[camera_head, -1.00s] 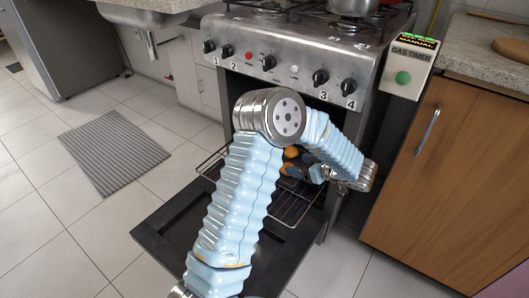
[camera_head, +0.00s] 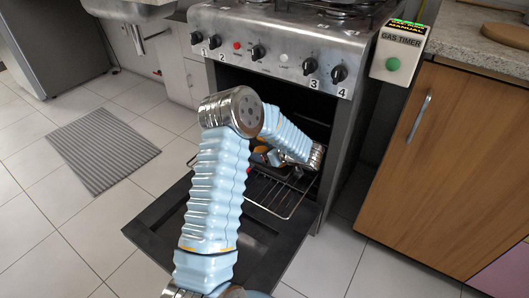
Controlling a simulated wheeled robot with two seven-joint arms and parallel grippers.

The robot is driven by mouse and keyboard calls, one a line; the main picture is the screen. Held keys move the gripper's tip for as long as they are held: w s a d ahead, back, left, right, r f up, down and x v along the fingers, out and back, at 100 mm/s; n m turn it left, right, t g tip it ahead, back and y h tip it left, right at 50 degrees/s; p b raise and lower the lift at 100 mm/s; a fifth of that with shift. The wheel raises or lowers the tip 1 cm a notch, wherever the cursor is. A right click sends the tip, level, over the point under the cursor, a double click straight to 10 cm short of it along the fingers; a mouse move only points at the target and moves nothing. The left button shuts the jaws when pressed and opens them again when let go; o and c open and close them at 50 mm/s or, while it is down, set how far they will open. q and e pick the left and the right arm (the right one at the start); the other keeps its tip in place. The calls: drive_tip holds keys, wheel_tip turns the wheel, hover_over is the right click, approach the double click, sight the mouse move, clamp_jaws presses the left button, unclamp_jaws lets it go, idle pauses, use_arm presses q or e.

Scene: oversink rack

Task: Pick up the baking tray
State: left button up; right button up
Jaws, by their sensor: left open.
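My left arm reaches up from the bottom of the picture and bends at the elbow toward the open oven. My left gripper (camera_head: 264,157) is at the oven mouth, above the wire rack (camera_head: 283,199). It is small and partly hidden behind my own arm; it is open. I cannot make out a baking tray; my arm hides part of the oven mouth and rack. My right gripper is not in view.
The oven door (camera_head: 170,223) is folded down in front of the stove (camera_head: 285,45). A wooden cabinet (camera_head: 445,160) stands close on the right, with a gas timer (camera_head: 399,54) beside the stove. A grey striped mat (camera_head: 101,150) lies on the open floor at left.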

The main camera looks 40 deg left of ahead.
use_arm(q)
drive_tip(key=shift+c, duration=0.3)
clamp_jaws()
drive_tip(key=shift+r, duration=0.1)
drive_tip(key=shift+r, duration=0.1)
